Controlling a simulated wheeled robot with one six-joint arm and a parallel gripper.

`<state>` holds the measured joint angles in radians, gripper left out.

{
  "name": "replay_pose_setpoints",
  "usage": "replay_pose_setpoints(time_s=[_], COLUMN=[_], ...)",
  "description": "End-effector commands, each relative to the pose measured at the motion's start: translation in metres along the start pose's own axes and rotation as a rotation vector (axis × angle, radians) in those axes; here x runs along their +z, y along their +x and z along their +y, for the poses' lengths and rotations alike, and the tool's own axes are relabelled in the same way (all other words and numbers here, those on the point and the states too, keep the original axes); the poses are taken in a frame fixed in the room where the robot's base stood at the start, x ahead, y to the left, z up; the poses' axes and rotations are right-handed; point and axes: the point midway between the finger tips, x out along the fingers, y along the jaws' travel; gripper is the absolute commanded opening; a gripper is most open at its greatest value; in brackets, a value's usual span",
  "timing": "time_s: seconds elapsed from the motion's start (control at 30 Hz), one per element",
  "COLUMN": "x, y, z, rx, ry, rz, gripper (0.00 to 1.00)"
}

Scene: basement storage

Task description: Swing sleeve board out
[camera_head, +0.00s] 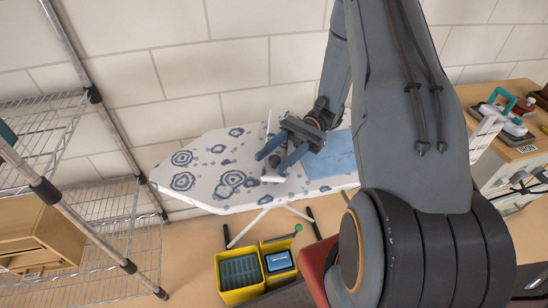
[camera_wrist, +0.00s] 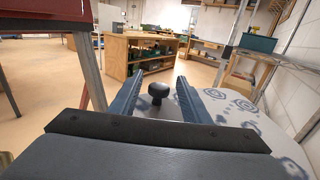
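The ironing board (camera_head: 205,190), white with blue ring patterns, stretches along the wall; its patterned cover also shows at the right of the wrist view (camera_wrist: 245,118). My gripper (camera_head: 269,164) is over the board, with its two blue fingers apart and nothing clamped between them. In the wrist view a round black knob (camera_wrist: 158,90) shows between the open fingers (camera_wrist: 157,88); I cannot tell whether they touch it. A narrow white piece (camera_head: 269,124) shows behind and below the gripper. It may be part of the sleeve board, but the gripper hides much of it.
A light blue panel (camera_head: 332,156) lies on the board's right part. Two yellow bins (camera_head: 236,297) stand on the floor below. A wire shelf rack (camera_head: 110,215) is at the left, close to the board's tip. A wooden cabinet (camera_head: 512,152) stands at the right.

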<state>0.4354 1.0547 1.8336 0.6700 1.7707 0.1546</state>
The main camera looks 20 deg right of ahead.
Motion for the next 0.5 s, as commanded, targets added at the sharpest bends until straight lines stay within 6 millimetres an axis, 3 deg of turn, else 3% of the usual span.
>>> replay_pose_setpoints(time_s=[0.27,0.5], x=[-0.001,-0.003], y=[0.000,-0.029], z=[0.000,-0.001], rx=[0.003,0.000], ry=[0.001,-0.001], rz=[0.000,0.002], gripper=[0.42,0.42])
